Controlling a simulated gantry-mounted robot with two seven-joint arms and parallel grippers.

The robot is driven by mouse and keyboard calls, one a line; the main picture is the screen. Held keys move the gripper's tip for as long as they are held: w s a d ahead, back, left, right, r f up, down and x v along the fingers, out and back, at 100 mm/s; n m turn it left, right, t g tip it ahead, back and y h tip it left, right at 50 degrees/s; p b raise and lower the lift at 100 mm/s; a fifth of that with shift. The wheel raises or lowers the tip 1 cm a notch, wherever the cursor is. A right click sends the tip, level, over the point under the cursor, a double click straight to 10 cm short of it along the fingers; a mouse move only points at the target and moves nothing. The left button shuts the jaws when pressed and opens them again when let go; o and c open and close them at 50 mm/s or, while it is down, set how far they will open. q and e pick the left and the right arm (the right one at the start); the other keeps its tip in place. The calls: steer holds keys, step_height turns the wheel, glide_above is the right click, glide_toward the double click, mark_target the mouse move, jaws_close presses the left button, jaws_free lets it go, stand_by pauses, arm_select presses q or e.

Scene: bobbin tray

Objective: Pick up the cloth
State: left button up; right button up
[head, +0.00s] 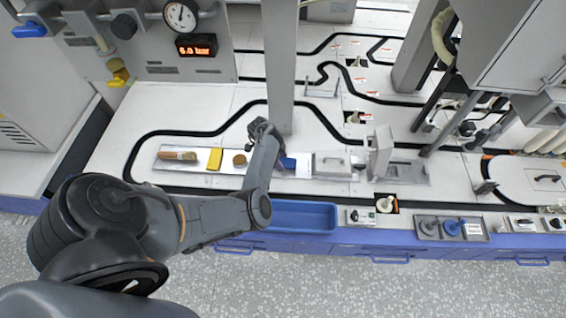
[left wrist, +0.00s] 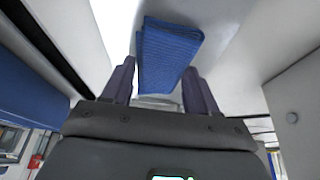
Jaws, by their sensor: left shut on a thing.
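The cloth (left wrist: 165,55) is blue, folded and ribbed; in the left wrist view it stands between the two dark fingers of my left gripper (left wrist: 159,75), which is shut on it. In the head view, a small blue part of the cloth (head: 289,163) shows just right of my left forearm and wrist, over the long pale tray (head: 203,168). The fingers are mostly hidden behind the arm there, so I cannot tell if the cloth touches the tray. My right gripper is not in view.
On the tray lie a brush-like brown item (head: 178,155), a yellow block (head: 214,158) and a round brown piece (head: 239,160). A grey column (head: 280,70) rises behind my wrist. A metal fixture (head: 380,150) stands to the right. A blue bin (head: 300,215) is at the front edge.

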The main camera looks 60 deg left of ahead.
arm_select(q)
steer(key=shift+r, duration=0.2)
steer(key=shift+r+p, duration=0.55)
steer(key=shift+p, duration=0.1)
step_height(320, 180, up, 4)
steer(key=p, duration=0.3)
steer(key=shift+d+f, duration=0.1)
steer(key=shift+f, duration=0.05)
steer(key=w+d+r+p, duration=0.1)
steer(key=d+r+p, duration=0.1)
steer(key=d, duration=0.1)
steer(key=w+d+r+p, duration=0.2)
steer(key=d, duration=0.2)
steer(key=w+d+r+p, duration=0.1)
steer(key=d+p, duration=0.1)
steer(key=d, duration=0.1)
steer(key=shift+w+d+r+p, duration=0.3)
steer(key=shift+r, duration=0.1)
